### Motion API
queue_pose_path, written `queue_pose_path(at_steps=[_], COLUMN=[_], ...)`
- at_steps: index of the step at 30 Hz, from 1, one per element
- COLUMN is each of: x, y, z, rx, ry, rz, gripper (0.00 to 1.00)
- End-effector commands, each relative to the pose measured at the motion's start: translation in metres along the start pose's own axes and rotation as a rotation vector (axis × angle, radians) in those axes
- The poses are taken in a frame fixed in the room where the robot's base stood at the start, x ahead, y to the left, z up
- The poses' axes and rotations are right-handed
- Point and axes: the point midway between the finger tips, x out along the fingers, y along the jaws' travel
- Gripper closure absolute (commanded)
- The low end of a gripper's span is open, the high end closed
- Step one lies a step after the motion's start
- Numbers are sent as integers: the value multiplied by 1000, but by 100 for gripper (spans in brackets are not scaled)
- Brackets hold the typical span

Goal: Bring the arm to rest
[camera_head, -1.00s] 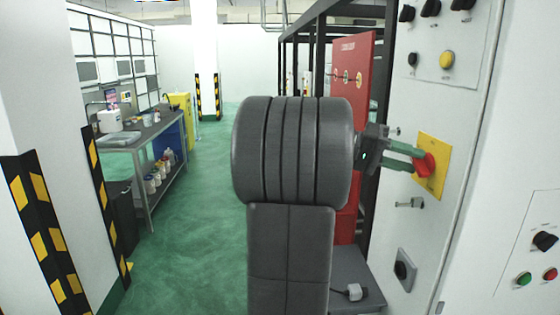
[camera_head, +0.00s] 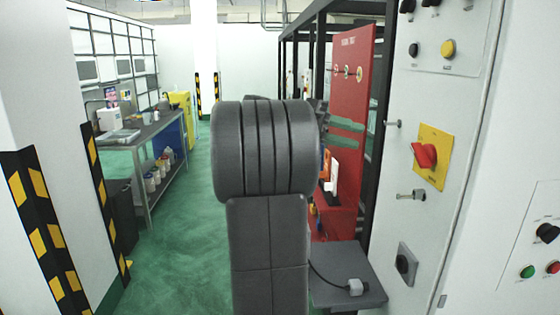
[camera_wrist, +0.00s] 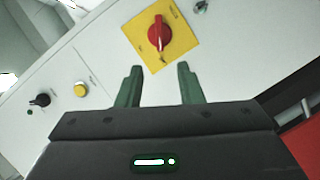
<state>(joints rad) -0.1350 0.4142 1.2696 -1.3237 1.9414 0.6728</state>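My gripper (camera_wrist: 158,88) shows in the wrist view with its two green fingers spread apart and nothing between them. In the head view my gripper (camera_head: 347,134) is partly hidden behind my dark arm link, to the left of the grey panel and apart from it. A red rotary switch (camera_wrist: 159,34) on a yellow plate (camera_wrist: 142,35) lies ahead of the fingers in the wrist view. In the head view the red switch (camera_head: 424,154) is on its yellow plate (camera_head: 433,174), with a clear gap to the gripper.
The control panel (camera_head: 452,110) stands close on the right, with knobs and buttons. A red board (camera_head: 352,90) and a grey shelf (camera_head: 350,291) are behind and below my arm. A workbench (camera_head: 150,132) stands at left; the green floor (camera_head: 190,230) between is clear.

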Motion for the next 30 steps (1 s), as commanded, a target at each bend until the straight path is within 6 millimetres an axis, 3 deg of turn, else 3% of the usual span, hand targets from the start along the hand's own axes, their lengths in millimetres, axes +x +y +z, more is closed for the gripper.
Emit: queue_pose_path(at_steps=[1, 2, 22, 30], x=[-11, -6, 129, 129], y=[-2, 1, 3, 5], z=[0, 0, 0, 1], rx=[1, 1, 0, 269], ry=[4, -2, -4, 0], rz=[-3, 0, 2, -112], gripper=[66, 66, 66, 66])
